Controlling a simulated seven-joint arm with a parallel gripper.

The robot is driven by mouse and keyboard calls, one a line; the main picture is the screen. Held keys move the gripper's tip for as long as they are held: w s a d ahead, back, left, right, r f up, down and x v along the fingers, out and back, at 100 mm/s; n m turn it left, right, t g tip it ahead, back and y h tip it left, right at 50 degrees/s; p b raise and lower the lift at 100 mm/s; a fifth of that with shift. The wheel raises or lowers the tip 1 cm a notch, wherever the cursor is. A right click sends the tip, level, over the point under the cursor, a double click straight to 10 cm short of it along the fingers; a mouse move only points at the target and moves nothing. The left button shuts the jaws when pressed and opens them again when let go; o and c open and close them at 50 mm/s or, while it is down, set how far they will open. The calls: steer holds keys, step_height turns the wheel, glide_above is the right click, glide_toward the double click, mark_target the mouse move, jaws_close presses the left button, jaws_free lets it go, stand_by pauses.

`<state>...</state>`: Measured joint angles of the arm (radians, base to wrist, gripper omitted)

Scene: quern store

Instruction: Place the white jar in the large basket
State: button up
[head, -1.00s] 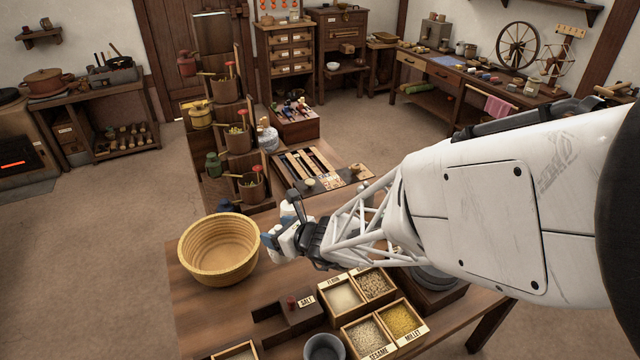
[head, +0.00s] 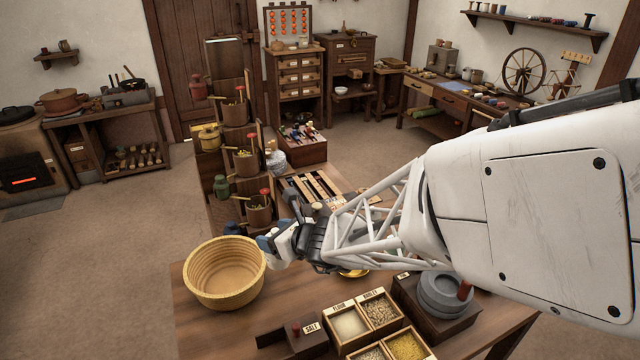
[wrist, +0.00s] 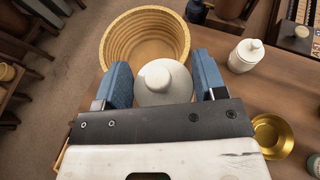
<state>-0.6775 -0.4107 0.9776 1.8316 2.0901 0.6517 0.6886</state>
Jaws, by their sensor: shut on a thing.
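The large basket (head: 200,291), round and yellow with ridged walls, stands at the left end of the table. It looks empty. My gripper (head: 268,243) is just right of the basket's far right rim, apparently above rim height. In the wrist view, my gripper's blue fingers (wrist: 162,88) are shut on a white jar (wrist: 163,82) with a round knob on top. The held jar overlaps the near edge of the basket (wrist: 117,48) there. In the head view the jar is mostly hidden by the gripper. A second, lidded white jar (wrist: 246,57) stands on the table right of the basket.
A gold bowl (wrist: 270,140) sits on the table, partly under my arm. Boxes of grain (head: 376,318) and a salt box (head: 296,342) lie at the front. A tiered stand with pots (head: 240,161) rises behind the basket. A dark blue item (wrist: 197,12) is beside the basket.

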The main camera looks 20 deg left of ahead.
steer(key=s+a+n+g, duration=0.2)
steer(key=a, duration=0.7)
steer(key=s+a+n+g, duration=0.1)
steer(key=s+a+g, duration=0.1)
steer(key=a, duration=0.7)
steer(key=shift+y, duration=0.3)
steer(key=shift+w+a+f, duration=0.15)
steer(key=shift+f, duration=1.15)
steer(key=shift+w+a+f, duration=0.1)
steer(key=shift+f, duration=1.2)
step_height(320, 180, down, 6)
steer(key=shift+f, duration=0.2)
steer(key=shift+f, duration=1.8)
steer(key=shift+f, duration=0.1)
